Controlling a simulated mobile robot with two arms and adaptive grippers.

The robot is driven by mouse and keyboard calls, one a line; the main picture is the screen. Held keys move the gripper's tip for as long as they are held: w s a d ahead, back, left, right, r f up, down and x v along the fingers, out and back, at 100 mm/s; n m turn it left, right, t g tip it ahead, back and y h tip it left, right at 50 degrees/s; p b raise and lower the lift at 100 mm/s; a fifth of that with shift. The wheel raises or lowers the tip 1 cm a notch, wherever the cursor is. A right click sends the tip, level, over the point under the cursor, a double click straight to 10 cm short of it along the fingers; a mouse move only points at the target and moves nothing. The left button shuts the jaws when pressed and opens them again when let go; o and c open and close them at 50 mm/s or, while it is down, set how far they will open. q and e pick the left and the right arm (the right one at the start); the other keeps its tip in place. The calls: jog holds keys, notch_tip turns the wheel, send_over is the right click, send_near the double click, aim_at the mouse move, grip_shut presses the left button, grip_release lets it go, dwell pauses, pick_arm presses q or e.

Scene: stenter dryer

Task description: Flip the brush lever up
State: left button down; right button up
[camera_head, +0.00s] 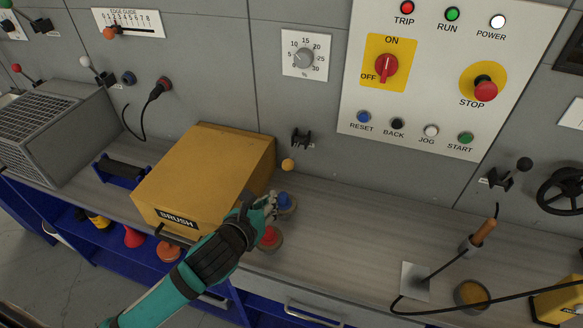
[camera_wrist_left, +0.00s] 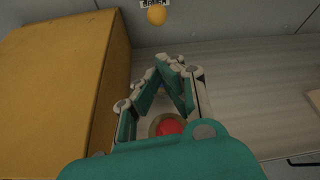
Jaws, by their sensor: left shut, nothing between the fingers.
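The brush lever has a yellow ball knob (camera_head: 288,165) hanging low in front of a black bracket (camera_head: 302,138) on the grey wall, just right of the yellow BRUSH box (camera_head: 205,175). In the left wrist view the yellow knob (camera_wrist_left: 157,14) is at the top, beyond the fingertips, with a partly cut-off label behind it. My left gripper (camera_head: 271,203) is shut and empty, low over the bench right of the box and apart from the knob. Its fingertips (camera_wrist_left: 168,66) meet in the left wrist view. My right gripper is not in view.
A blue button (camera_head: 286,201) and a red button (camera_head: 269,238) stand on the bench beside and under my gripper. The control panel (camera_head: 435,75) is on the wall to the right.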

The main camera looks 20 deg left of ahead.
aim_at(293, 156)
pick_arm(q)
jog(key=shift+m, duration=0.3)
jog(key=x, duration=0.3)
jog(key=p+x, duration=0.1)
jog(key=x, duration=0.3)
jog(key=r+x, duration=0.1)
jog(key=x, duration=0.2)
jog(key=shift+w+d+p, duration=0.15)
jog(key=shift+w+p, duration=0.15)
jog(key=shift+w, duration=0.15)
